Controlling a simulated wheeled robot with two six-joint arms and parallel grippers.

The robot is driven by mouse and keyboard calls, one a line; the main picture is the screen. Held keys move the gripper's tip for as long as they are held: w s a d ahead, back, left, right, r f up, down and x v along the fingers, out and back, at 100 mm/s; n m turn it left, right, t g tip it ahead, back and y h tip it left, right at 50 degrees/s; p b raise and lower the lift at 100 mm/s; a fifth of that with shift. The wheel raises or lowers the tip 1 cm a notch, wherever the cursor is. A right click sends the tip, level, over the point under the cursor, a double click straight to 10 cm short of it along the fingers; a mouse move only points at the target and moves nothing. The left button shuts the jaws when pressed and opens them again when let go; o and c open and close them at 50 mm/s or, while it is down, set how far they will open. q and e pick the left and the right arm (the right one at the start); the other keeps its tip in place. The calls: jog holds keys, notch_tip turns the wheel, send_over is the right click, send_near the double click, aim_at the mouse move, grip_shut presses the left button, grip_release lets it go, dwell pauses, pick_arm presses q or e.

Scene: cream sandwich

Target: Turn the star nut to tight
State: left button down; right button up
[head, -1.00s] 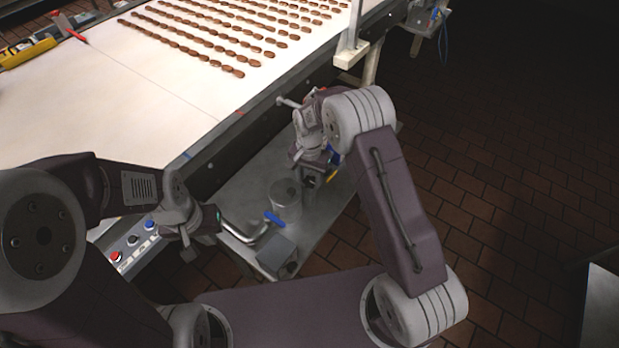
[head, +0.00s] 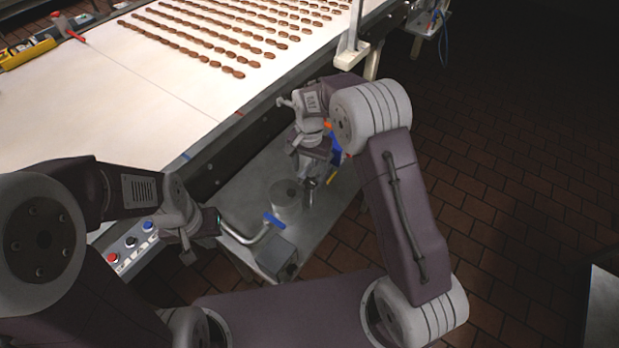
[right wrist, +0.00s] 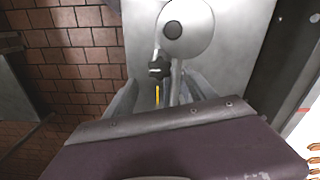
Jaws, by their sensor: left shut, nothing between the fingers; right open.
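A grey metal cylinder (head: 285,197) with a dark round opening stands on a low steel table beside the conveyor; its round top also shows in the right wrist view (right wrist: 190,22). A small dark knob-like part (right wrist: 159,64), which looks like the star nut, sits beside the cylinder. My right gripper (head: 309,190) points down close to the cylinder's right side. In the right wrist view its grey fingers are spread on either side of the dark part; contact cannot be told. My left gripper (head: 208,224) is shut and empty, left of the cylinder.
A bent pipe with a blue handle (head: 273,220) and a grey box (head: 278,256) are at the table's near end. The low table (head: 240,190) is beside the white conveyor (head: 140,100), which carries rows of brown pieces. Brick floor (head: 500,200) lies open on the right.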

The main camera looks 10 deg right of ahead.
aim_at(310, 183)
notch_tip(310, 183, up, 4)
jog(key=shift+f, duration=0.1)
dwell(0.4)
jog(key=s+d+r+m+b, duration=0.1)
jog(key=s+d+r, duration=0.4)
jog(key=d, duration=0.1)
jog(key=s+d+f+n, duration=0.1)
jog(key=s+f+n, duration=0.2)
jog(key=s, duration=0.4)
jog(key=s+d+f+n+t, duration=0.1)
jog(key=s+f+n, duration=0.2)
jog(key=s, duration=0.5)
jog(key=shift+d+n, duration=0.3)
jog(key=shift+n, duration=0.2)
jog(key=shift+s+f, duration=0.1)
